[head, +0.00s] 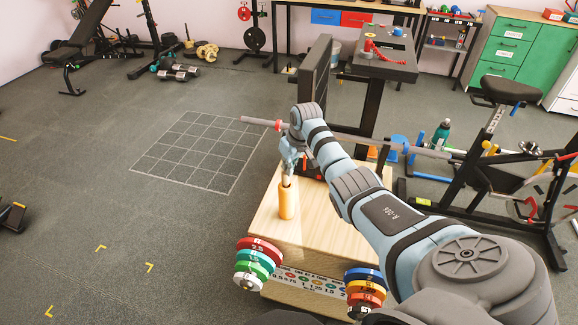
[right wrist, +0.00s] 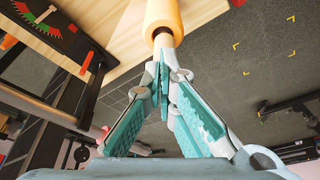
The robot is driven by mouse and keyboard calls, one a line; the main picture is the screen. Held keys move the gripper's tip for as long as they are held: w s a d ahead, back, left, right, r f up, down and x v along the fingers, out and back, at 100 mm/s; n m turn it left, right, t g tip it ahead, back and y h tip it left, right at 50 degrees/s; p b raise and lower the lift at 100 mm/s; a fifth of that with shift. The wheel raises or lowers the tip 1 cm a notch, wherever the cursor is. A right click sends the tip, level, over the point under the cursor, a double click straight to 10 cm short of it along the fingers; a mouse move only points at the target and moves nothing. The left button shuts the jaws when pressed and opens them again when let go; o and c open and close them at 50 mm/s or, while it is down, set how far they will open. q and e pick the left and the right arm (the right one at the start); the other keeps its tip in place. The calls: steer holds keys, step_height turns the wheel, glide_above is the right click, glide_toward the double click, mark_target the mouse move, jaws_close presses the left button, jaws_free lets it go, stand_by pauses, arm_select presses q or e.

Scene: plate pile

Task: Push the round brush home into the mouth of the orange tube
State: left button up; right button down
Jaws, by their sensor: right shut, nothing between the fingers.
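The orange tube (head: 286,204) stands upright on the light wooden top (head: 325,238). In the right wrist view the tube (right wrist: 172,15) is at the top centre. A pale, narrow end of the round brush (right wrist: 163,40) shows at the tube's mouth; the rest is hidden inside. My right gripper (head: 288,168) is directly above the tube, pointing down. In the right wrist view its fingers (right wrist: 162,66) are shut with nothing between them, and the tips are at or very near the brush end. I cannot tell whether they touch. My left gripper is out of view.
A long bar (head: 350,138) with a red collar runs across behind my right arm. A dark upright panel (head: 316,85) stands beyond the wooden top. Coloured weight discs (head: 257,262) hang at its front left, others (head: 365,290) at front right.

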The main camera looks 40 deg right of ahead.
steer(key=p+v, duration=0.3)
steer(key=v, duration=1.1)
steer(key=shift+w+r, duration=0.25)
steer(key=shift+r, duration=0.15)
